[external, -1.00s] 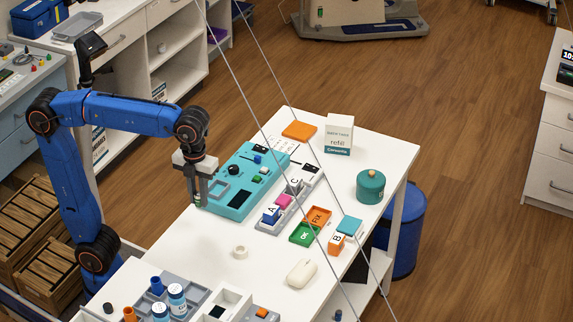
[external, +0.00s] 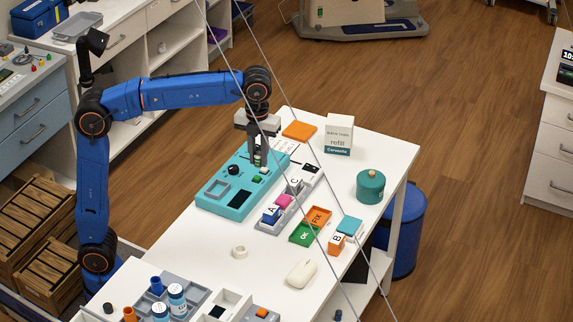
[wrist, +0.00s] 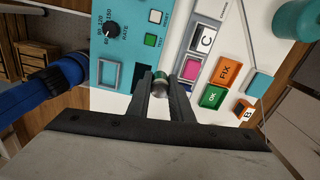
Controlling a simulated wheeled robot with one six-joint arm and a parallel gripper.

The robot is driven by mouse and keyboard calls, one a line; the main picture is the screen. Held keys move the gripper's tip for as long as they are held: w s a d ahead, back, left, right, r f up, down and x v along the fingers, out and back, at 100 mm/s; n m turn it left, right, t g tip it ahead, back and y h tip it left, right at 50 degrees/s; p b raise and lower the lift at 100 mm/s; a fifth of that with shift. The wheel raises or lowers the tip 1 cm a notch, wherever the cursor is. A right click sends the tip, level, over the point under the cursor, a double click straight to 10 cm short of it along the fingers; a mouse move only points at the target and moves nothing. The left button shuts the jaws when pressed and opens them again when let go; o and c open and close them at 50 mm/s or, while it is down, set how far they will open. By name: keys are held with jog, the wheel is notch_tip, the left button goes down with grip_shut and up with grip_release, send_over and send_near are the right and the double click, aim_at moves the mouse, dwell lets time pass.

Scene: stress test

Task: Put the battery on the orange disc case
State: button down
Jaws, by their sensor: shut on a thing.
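My gripper (external: 258,156) is shut on a small green and silver battery (wrist: 159,76), which shows between the fingertips in the wrist view. In the external view my gripper points down over the far part of the teal panel, and its fingers partly hide the battery. The flat orange disc case (external: 299,131) lies on the white table beyond the panel, to the right of my gripper and apart from it. I do not see it in the wrist view.
The teal panel (external: 224,197) has a knob and buttons. Beside it are a grey tray with lettered blocks, orange FIX (external: 318,216) and green OK trays, a refill box (external: 339,134) and a teal jar (external: 370,187). Thin cables cross the external view. The table near the mouse (external: 301,274) is mostly clear.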

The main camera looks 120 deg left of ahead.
jog(key=w+a, duration=0.1)
jog(key=a, duration=0.9)
jog(key=n, duration=0.1)
send_near(300, 129)
jog(key=shift+d+f, duration=0.1)
jog(key=shift+f, duration=2.9)
jog(key=c, duration=1.6)
grip_release()
jog(key=shift+f, duration=0.15)
